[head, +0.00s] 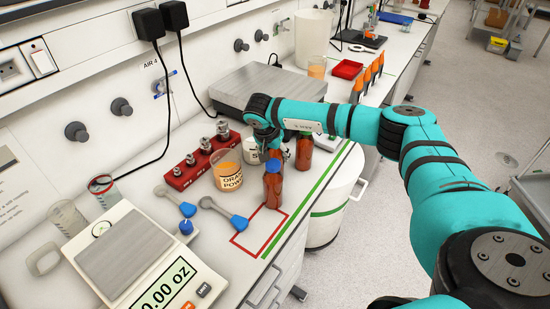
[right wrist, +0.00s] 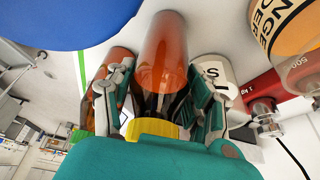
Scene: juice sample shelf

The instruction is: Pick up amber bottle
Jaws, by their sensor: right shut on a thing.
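My right gripper (head: 276,145) reaches down among the bottles at the bench's front edge. In the right wrist view its two fingers (right wrist: 163,108) are shut on an amber bottle (right wrist: 163,55) with a yellow cap (right wrist: 165,130). In the head view this bottle is mostly hidden by the gripper and the front bottle; I cannot tell whether it touches the bench. Another amber bottle (head: 304,153) stands to the right of the gripper. My left gripper is not in view.
An orange powder jar (head: 226,178) and a white labelled container (head: 250,150) stand close on the left. A red weight rack (head: 183,176), blue-handled scoops (head: 220,207) and a scale (head: 130,255) lie farther left. A grey metal-topped device (head: 240,88) stands behind.

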